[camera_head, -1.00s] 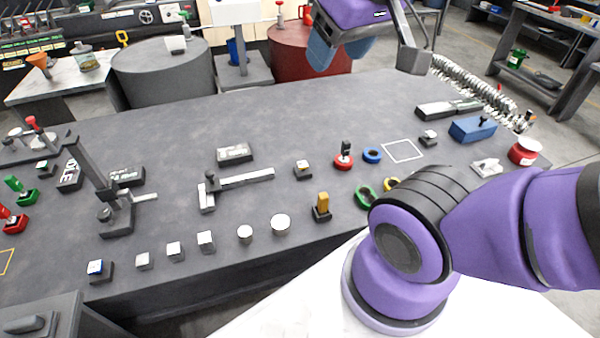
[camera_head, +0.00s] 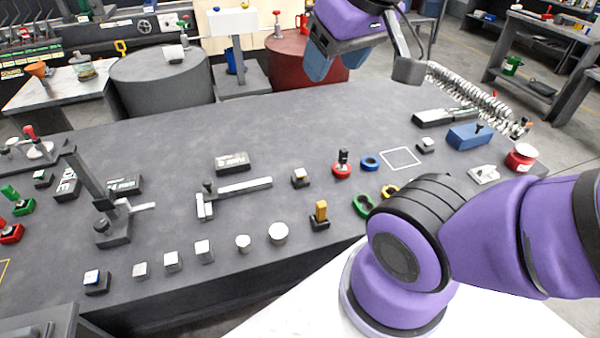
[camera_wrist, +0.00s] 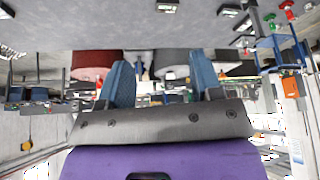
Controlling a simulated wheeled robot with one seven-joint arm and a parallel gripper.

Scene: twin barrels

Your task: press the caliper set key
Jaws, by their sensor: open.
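A caliper (camera_head: 245,186) with a long pale bar and dark jaws lies on the grey table, left of the middle. A dark box with a pale label or display (camera_head: 233,162) sits behind it. A small dark block with a light top (camera_head: 300,177) stands just right of the bar's end. I cannot tell for certain which part is the set key. My gripper (camera_head: 332,65) is high above the table's far side, far from the caliper. Its two blue fingers are apart and empty, also in the wrist view (camera_wrist: 162,78).
A dark upright stand (camera_head: 105,200) is left of the caliper. Several small blocks and discs line the front edge, near a yellow-topped block (camera_head: 320,214). Grey (camera_head: 160,85) and red (camera_head: 300,60) barrels stand behind the table.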

